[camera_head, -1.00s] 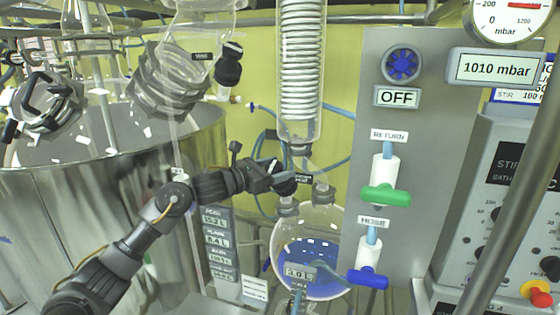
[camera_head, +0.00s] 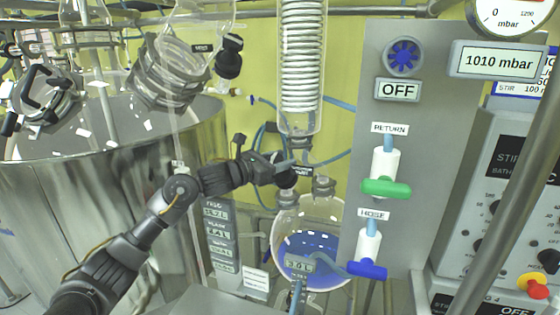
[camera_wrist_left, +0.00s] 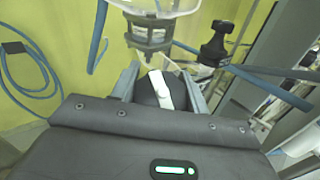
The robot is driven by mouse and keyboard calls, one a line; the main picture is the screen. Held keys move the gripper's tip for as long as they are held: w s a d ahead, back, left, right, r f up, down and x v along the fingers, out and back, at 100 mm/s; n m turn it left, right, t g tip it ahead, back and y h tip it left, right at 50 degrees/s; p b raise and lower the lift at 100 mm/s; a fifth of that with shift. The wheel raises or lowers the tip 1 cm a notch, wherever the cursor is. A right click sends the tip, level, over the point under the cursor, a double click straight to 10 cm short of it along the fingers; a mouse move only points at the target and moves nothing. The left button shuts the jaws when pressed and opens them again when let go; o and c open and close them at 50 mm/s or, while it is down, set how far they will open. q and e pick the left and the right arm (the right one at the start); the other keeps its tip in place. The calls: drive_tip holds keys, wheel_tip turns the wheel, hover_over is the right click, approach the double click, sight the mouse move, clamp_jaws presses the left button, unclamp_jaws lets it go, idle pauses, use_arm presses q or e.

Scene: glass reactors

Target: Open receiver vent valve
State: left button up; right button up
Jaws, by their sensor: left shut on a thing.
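The receiver flask (camera_head: 312,245) is round glass with blue liquid, below the coiled glass condenser (camera_head: 300,75). A black valve knob (camera_head: 287,181) sits at the neck above the flask, beside a small label too small to read. My left gripper (camera_head: 284,169) reaches it from the left. In the left wrist view my left gripper (camera_wrist_left: 160,88) is shut on this black knob (camera_wrist_left: 143,93), which has a white stripe on it. The glass neck is just beyond the fingers. The fingers partly hide the knob in the head view. My right gripper is out of view.
A grey panel (camera_head: 355,150) with a green RETURN handle (camera_head: 386,188) and a blue HOSE handle (camera_head: 367,269) stands to the right. A large steel vessel (camera_head: 100,200) is at the left. Another black knob (camera_wrist_left: 216,48) and blue hoses (camera_wrist_left: 262,80) lie close to the gripper.

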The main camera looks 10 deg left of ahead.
use_arm(q)
drive_tip(key=shift+f+n+t+y+b, duration=0.15)
drive_tip(key=shift+n+t+y+b, duration=0.2)
drive_tip(key=shift+n+b, duration=0.2)
drive_tip(key=n+t+y+b, duration=0.1)
drive_tip(key=n+y+b, duration=0.3)
drive_tip(key=n, duration=0.1)
drive_tip(key=n+t+y+b, duration=0.1)
drive_tip(key=n+y+b, duration=0.1)
drive_tip(key=n+y, duration=0.1)
drive_tip(key=shift+w+a+t, duration=0.15)
drive_tip(key=shift+a+t, duration=0.2)
drive_tip(key=shift+a+n+y+b, duration=0.1)
drive_tip(key=shift+n+y+b, duration=0.65)
drive_tip(key=shift+n+y, duration=0.35)
drive_tip(key=n+y, duration=0.3)
drive_tip(key=shift+a+g+b, duration=0.2)
drive_tip(key=shift+g+b, duration=0.2)
drive_tip(key=shift+a+n+g+y, duration=0.15)
drive_tip(key=shift+n+g+y, duration=0.25)
drive_tip(key=shift+n+y, duration=0.5)
drive_tip(key=shift+a+n+g+y, duration=0.1)
drive_tip(key=shift+n+g+y, duration=0.3)
drive_tip(key=shift+n+y, duration=0.45)
drive_tip(key=shift+n, duration=0.4)
drive_tip(key=o, duration=1)
drive_tip(key=shift+f, duration=0.1)
